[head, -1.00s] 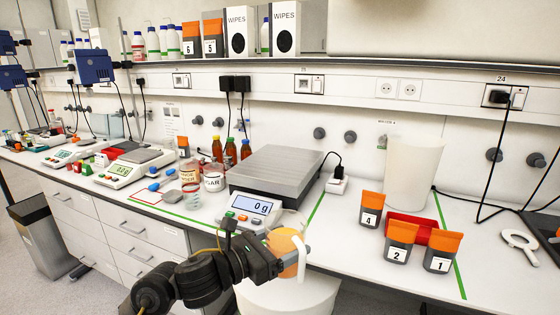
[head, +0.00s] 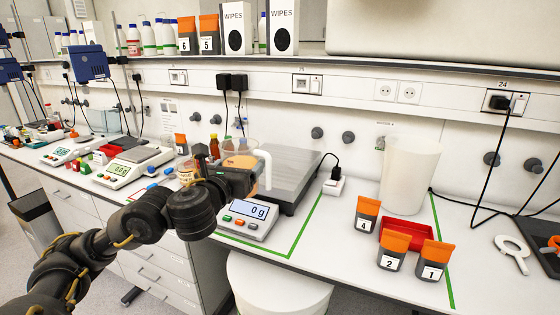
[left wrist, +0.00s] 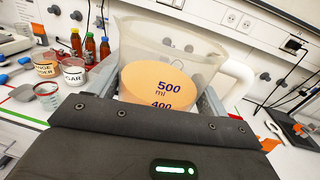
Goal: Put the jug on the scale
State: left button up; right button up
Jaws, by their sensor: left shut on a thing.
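The jug (head: 240,158) is clear with a white handle and holds orange liquid. It also shows in the left wrist view (left wrist: 158,82), upright, with 500 ml and 400 marks facing the camera. My left gripper (head: 252,178) is shut on the jug and holds it up in front of the scale's plate. The scale (head: 288,170) has a grey metal plate, and its display (head: 248,209) reads 0 g. The arm and jug hide the plate's left part. Whether the jug overlaps the plate from above I cannot tell. My right gripper is not in view.
Orange-topped pouches (head: 391,250) and a red tray (head: 405,232) stand right of the scale. A tall whitish container (head: 410,175) stands behind them. Bottles (left wrist: 90,46) and labelled jars (left wrist: 74,73) stand left of the scale. A shelf runs above.

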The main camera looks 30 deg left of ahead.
aim_at(275, 170)
jog(key=i, duration=1.05)
jog(key=u, duration=0.05)
